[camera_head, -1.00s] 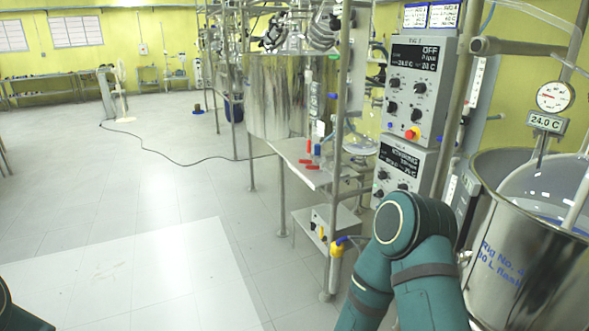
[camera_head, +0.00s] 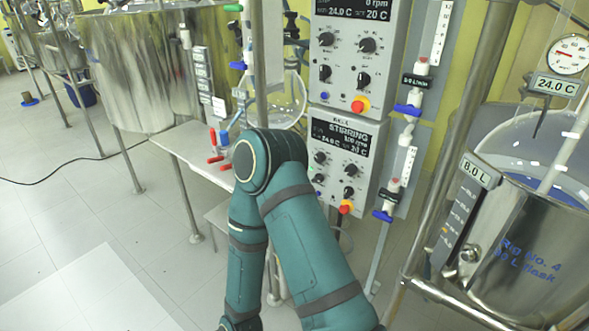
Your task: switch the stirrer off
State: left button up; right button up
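The lower control box (camera_head: 334,165) is grey, and its dark display (camera_head: 341,138) reads "STIRRING" with an rpm figure that looks like 100. Below the display it has several dark knobs (camera_head: 351,169) and a red button on a yellow base (camera_head: 346,207). The upper control box (camera_head: 350,85) has the same layout, with its own red and yellow button (camera_head: 360,105). Its display (camera_head: 350,7) is cut by the top edge and reads 0 rpm. My teal arm stands in front of the lower box's left side. Neither gripper is in view.
A steel vessel marked "Rig No. 4" (camera_head: 520,262) stands at right behind a metal frame. Valves with blue handles (camera_head: 408,109) are right of the boxes. A white shelf (camera_head: 180,143) and another steel vessel (camera_head: 140,70) are at left. Floor at lower left is clear.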

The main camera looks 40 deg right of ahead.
aim_at(319, 178)
jog(key=i, duration=1.45)
jog(key=i+z, duration=0.1)
jog(key=z, duration=0.35)
jog(key=i+z, duration=0.15)
jog(key=z, duration=0.3)
jog(key=i+j+z, duration=0.1)
jog(key=z, duration=1.95)
jog(key=i+z, duration=0.15)
jog(key=z, duration=0.7)
jog(key=i+j, duration=0.25)
